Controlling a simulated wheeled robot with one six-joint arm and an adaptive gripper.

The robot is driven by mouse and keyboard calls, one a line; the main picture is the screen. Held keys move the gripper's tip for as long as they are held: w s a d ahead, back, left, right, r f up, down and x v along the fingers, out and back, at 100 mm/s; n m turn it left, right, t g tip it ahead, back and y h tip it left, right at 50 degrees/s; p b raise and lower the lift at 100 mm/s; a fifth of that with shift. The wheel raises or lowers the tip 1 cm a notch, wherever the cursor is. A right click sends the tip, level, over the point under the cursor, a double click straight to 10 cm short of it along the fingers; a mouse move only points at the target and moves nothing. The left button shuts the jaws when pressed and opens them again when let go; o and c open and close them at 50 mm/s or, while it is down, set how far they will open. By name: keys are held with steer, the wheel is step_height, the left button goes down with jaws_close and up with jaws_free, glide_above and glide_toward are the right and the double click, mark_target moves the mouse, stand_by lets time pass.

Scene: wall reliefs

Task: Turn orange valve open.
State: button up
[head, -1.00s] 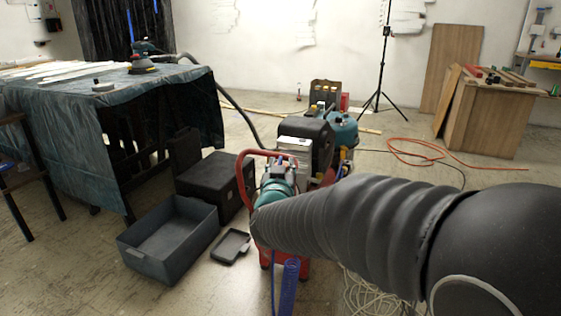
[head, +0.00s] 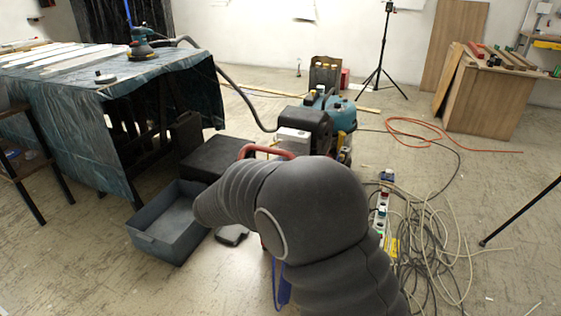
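No orange valve can be made out in the head view. My arm, in a dark ribbed sleeve, fills the lower middle and covers much of the machine with the red handle (head: 262,150). My gripper is not visible; the arm's far end points left, in front of the grey open bin (head: 165,238). Whether a valve sits behind the arm cannot be told.
A table with a dark sheet (head: 130,80) stands left. A black box (head: 215,157) is behind the bin. Tangled cables (head: 435,245) and a power strip (head: 381,215) lie right. A black tripod (head: 381,55) and wooden cabinet (head: 485,100) stand behind. Open floor lies between.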

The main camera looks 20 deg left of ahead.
steer(key=shift+h, duration=0.3)
steer(key=o, duration=1.2)
steer(key=v, duration=1.2)
steer(key=shift+r, duration=0.15)
steer(key=shift+w, duration=0.1)
